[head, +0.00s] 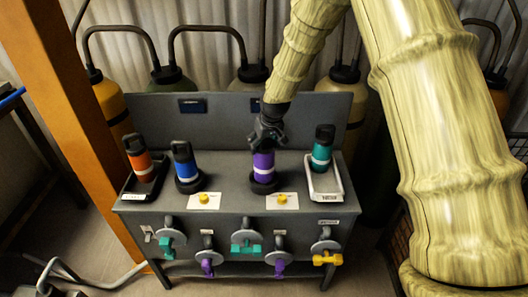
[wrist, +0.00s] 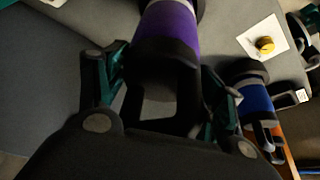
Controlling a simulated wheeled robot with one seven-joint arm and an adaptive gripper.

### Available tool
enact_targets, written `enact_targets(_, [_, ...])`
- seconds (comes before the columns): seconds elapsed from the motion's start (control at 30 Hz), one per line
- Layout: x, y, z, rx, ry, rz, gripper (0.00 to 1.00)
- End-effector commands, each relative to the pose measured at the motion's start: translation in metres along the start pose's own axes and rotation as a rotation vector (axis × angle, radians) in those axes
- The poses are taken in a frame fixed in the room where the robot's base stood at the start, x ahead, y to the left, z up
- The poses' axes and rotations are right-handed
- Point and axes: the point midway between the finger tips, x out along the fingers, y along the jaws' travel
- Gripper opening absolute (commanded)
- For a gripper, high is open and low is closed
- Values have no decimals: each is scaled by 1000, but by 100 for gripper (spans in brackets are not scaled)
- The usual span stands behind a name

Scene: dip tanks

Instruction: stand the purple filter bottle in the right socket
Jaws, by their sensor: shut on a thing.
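The purple filter bottle (head: 263,166) is upright at the right socket (head: 264,187) on the grey bench, its base at the dark ring. I cannot tell whether it rests fully down in it. My gripper (head: 267,134) is above it, shut on its dark top. In the wrist view, the purple bottle (wrist: 172,30) has its black looped cap between the two fingers of my gripper (wrist: 165,88). The cap hides part of the fingertips' contact.
A blue bottle (head: 183,160) stands in the left socket. An orange bottle (head: 138,155) is in a dark tray at left, a teal bottle (head: 322,148) in a white tray (head: 325,189) at right. Yellow buttons (head: 282,198) and valves line the front. A raised back panel (head: 220,112) stands behind.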

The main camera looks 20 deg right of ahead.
Motion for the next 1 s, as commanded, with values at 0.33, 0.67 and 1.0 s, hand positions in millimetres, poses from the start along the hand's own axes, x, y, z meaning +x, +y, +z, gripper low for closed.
enact_targets(0.33, [26,0,10,0,-1,0,4])
enact_targets(0.67, [38,0,15,0,1,0,4])
enact_targets(1.0, [41,0,17,1,0,0,87])
